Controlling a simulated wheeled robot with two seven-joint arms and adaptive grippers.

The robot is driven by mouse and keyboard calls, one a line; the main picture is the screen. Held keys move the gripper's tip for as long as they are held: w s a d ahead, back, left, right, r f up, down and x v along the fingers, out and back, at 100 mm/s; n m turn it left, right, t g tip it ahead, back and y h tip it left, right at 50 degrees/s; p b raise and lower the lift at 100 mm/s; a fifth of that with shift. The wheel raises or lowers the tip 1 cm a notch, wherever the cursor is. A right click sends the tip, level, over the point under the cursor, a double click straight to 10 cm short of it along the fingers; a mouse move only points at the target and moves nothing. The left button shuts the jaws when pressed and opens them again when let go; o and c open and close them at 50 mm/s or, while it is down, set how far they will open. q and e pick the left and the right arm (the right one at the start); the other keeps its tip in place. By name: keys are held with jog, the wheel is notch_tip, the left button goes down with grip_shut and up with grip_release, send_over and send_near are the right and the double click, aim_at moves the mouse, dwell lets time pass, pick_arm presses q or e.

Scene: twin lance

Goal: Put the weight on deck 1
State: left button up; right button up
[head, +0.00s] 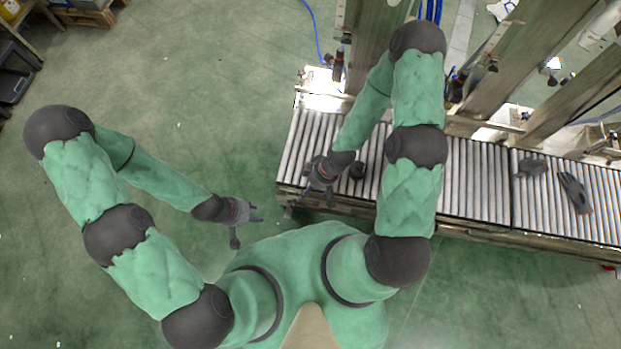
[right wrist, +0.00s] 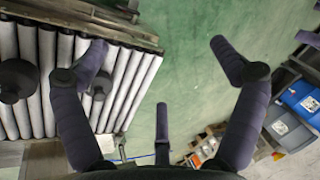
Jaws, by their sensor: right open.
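A dark round weight (head: 357,170) stands on the roller conveyor (head: 460,180) near its left end. It also shows at the left edge of the right wrist view (right wrist: 16,82), on the rollers. My right gripper (head: 318,184) is just left of the weight, over the conveyor's left end, apart from it. Its fingers are spread and empty in the right wrist view (right wrist: 160,70). A smaller dark thing (right wrist: 101,86) shows beside one finger there; I cannot tell what it is. My left gripper (head: 247,221) hangs over the floor left of the conveyor, fingers apart and empty. No deck label is readable.
Dark gloves (head: 575,192) lie on the right part of the conveyor. Upright posts (head: 372,45) stand behind it. Blue bins (right wrist: 296,108) show at the right of the right wrist view. The green floor (head: 220,80) at left is clear.

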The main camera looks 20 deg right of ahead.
jog(key=shift+s+a+r+m, duration=0.3)
jog(key=shift+s+m, duration=0.35)
jog(key=shift+m, duration=0.8)
jog(key=shift+s+a+r+m, duration=0.1)
jog(key=shift+s+r+m, duration=0.4)
jog(key=shift+m, duration=0.9)
jog(key=shift+s+a+r+m, duration=0.25)
jog(key=shift+s+m, duration=0.5)
jog(key=shift+m, duration=0.7)
